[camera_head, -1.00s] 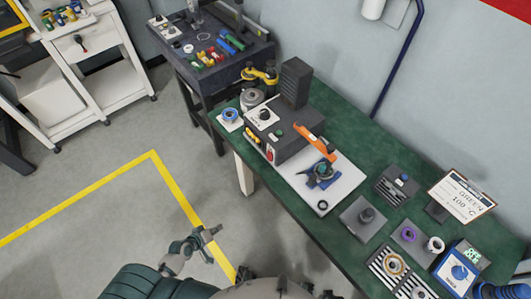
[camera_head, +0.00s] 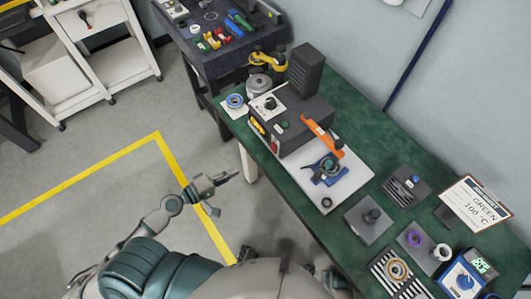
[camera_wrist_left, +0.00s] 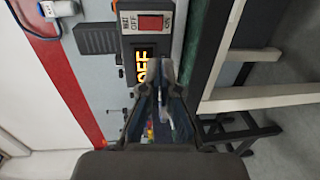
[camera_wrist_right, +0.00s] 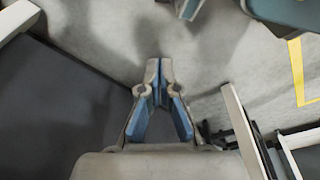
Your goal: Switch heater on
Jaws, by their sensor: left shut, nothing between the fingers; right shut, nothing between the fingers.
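In the left wrist view the red rocker switch (camera_wrist_left: 150,22) sits between OFF and ON labels, and the display (camera_wrist_left: 145,68) reads OFF. My left gripper (camera_head: 234,176) is shut and empty, in front of the bench and apart from the switch; its fingertips (camera_wrist_left: 158,72) overlap the display's lower edge in the wrist view. My right gripper (camera_wrist_right: 160,68) is shut and empty above the floor.
The green bench (camera_head: 352,115) also carries a clipboard (camera_head: 474,204) reading GREEN 100 °C, a blue device (camera_head: 463,280) and several fixtures. A dark cart (camera_head: 190,78) with coloured parts stands at the back left. The floor inside the yellow line is clear.

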